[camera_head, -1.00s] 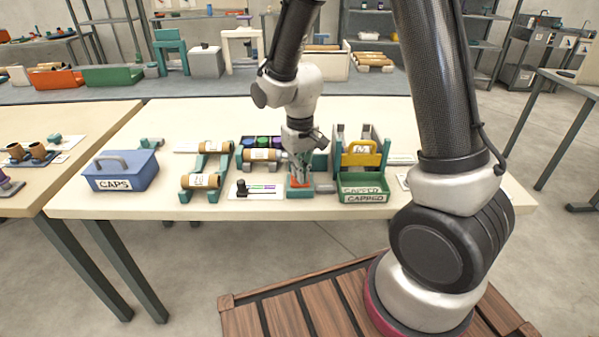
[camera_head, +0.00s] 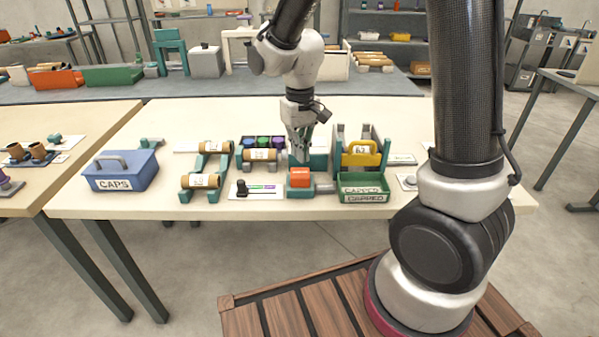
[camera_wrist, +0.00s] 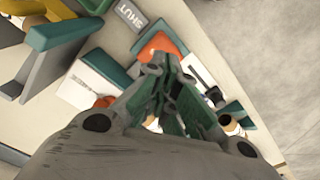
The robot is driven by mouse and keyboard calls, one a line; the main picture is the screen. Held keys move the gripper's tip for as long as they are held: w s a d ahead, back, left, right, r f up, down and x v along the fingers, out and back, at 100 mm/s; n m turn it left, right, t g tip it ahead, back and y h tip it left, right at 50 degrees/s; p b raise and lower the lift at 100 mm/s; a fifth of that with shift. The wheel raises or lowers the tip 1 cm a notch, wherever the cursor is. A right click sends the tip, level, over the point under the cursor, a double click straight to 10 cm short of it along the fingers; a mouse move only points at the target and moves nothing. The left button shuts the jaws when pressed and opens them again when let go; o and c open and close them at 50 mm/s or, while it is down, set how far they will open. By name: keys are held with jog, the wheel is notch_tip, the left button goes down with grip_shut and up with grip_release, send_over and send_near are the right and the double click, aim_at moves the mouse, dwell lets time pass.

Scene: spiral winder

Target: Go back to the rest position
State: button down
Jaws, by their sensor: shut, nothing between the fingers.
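My gripper (camera_head: 301,157) is shut and empty. In the head view it hangs above the workbench, just above and behind an orange-topped block (camera_head: 300,178) on a teal base, with a visible gap between them. In the wrist view the fingers of my gripper (camera_wrist: 178,100) lie close together, and the orange block (camera_wrist: 160,47) shows beyond them. A grey piece marked SHUT (camera_wrist: 131,14) lies beside it. The rest position itself is not marked in these views.
A blue CAPS box (camera_head: 121,172) stands at the left. Teal racks with brown tubes (camera_head: 201,181) stand left of my gripper. A green CAPPED tray (camera_head: 363,190) and a yellow handle (camera_head: 362,154) are to its right. The bench's back strip (camera_head: 200,108) is clear.

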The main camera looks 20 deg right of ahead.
jog(key=shift+r, duration=0.65)
jog(key=s+d+r+m+t, duration=0.1)
jog(key=s+d+r+t, duration=0.1)
jog(key=s+d+r, duration=0.5)
jog(key=s+d+r+m+t, duration=0.1)
jog(key=s+d+r+t, duration=0.1)
jog(key=s+d+r, duration=0.6)
jog(key=s, duration=0.4)
jog(key=shift+r, duration=0.25)
jog(key=c, duration=2.2)
grip_release()
